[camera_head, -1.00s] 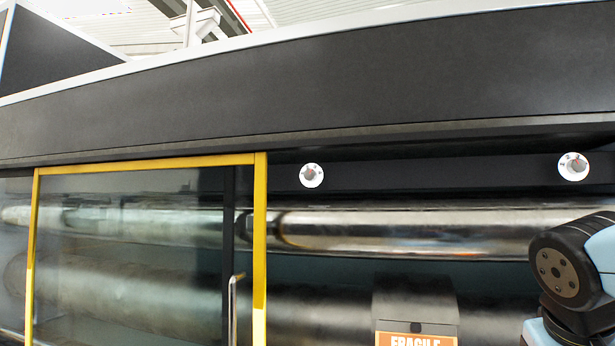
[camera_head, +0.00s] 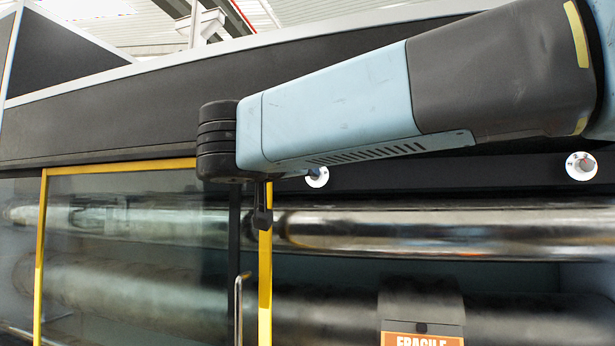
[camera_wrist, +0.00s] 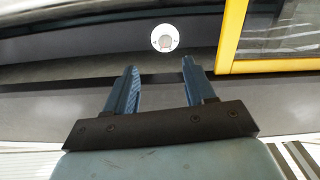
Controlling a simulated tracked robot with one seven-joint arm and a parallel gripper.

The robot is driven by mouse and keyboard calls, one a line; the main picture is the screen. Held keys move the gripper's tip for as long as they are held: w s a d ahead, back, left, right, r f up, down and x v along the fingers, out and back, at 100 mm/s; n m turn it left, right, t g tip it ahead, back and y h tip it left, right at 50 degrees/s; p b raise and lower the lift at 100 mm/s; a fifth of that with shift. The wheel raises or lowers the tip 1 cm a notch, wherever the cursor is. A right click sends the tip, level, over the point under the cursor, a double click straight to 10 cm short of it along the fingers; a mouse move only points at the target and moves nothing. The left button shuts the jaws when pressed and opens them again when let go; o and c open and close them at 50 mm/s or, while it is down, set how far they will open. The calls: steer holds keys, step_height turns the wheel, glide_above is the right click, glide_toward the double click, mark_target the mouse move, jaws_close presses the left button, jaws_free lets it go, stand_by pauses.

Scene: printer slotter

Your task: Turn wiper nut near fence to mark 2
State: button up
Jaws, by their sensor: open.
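Two round white dials with a grey nut in the middle sit on the dark rail under the machine's hood. The left dial (camera_head: 317,178) is beside the yellow frame and partly covered by my arm in the head view. The right dial (camera_head: 581,166) is in clear view at the far right. In the wrist view one dial (camera_wrist: 165,38), close to the yellow frame, lies beyond my fingertips. My gripper (camera_wrist: 160,66) is open and empty, its two blue fingers apart from the dial. The marks are too small to read.
A yellow-framed glass door (camera_head: 264,290) with a metal handle (camera_head: 238,305) stands left of the left dial. Long shiny rollers (camera_head: 420,228) run below the rail. A dark box with an orange FRAGILE label (camera_head: 422,339) is at the bottom. The hood (camera_head: 130,115) overhangs the rail.

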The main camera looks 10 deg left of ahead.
steer(key=w, duration=1.3)
steer(key=shift+w+d+r, duration=0.15)
steer(key=shift+w+r, duration=0.05)
steer(key=shift+r, duration=0.1)
jaws_close()
steer(key=shift+f, duration=0.1)
